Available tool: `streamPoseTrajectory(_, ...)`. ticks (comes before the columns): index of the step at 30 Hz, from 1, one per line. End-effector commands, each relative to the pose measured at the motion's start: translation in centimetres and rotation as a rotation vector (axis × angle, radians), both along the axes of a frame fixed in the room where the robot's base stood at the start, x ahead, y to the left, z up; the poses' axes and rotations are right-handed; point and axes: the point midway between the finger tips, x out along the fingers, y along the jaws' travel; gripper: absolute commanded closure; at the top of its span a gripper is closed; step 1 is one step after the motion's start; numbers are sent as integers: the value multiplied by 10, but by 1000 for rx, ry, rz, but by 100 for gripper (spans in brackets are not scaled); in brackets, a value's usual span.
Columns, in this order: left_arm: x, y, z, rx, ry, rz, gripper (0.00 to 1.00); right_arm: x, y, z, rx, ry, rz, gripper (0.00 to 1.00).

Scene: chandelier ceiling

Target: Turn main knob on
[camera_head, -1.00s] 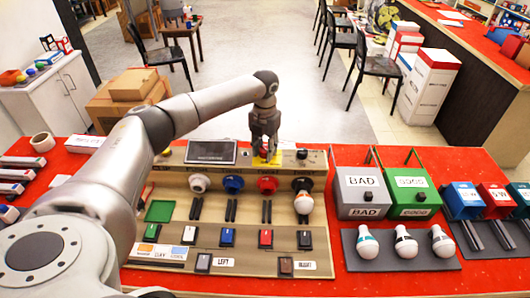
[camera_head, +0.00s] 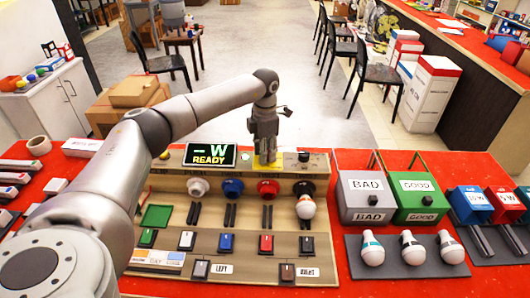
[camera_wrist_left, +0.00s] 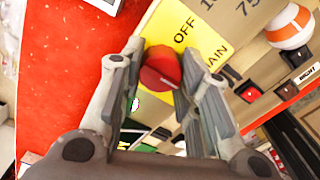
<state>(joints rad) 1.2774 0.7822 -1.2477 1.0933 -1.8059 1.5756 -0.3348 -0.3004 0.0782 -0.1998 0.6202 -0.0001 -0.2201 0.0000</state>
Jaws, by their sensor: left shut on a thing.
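The main knob is red (camera_wrist_left: 160,68) and sits on a yellow plate (camera_wrist_left: 195,38) marked OFF and, partly hidden, "AIN". My left gripper (camera_wrist_left: 160,58) has its two fingers around the knob, one on each side, shut on it. In the head view my left gripper (camera_head: 265,150) points down at the top of the test panel (camera_head: 165,185) and hides the knob. The panel's display (camera_head: 211,155) is lit and reads "-- W READY" in green. My right gripper is not in view.
Below are several coloured sockets, with a bulb (camera_head: 306,206) at the right one. Grey BAD (camera_head: 365,190) and green GOOD (camera_head: 420,187) boxes stand to the right, with several bulbs on a dark tray (camera_head: 390,258). A black dial (camera_head: 303,157) is right of the gripper.

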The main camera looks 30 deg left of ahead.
Motion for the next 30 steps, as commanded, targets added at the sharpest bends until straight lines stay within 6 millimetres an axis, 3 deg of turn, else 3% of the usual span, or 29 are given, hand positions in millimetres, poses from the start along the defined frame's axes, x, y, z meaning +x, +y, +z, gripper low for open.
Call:
streamPoseTrajectory(17, 1, 0, 2, 0, -5, -33, 93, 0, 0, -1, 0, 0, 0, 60)
streamPoseTrajectory(18, 1, 0, 2, 0, -5, -33, 66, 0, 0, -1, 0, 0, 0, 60)
streamPoseTrajectory(22, 1, 0, 2, 0, -4, -32, 50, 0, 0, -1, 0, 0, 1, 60)
streamPoseTrajectory(30, 0, 0, 1, 0, -1, -32, 47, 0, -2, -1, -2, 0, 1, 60)
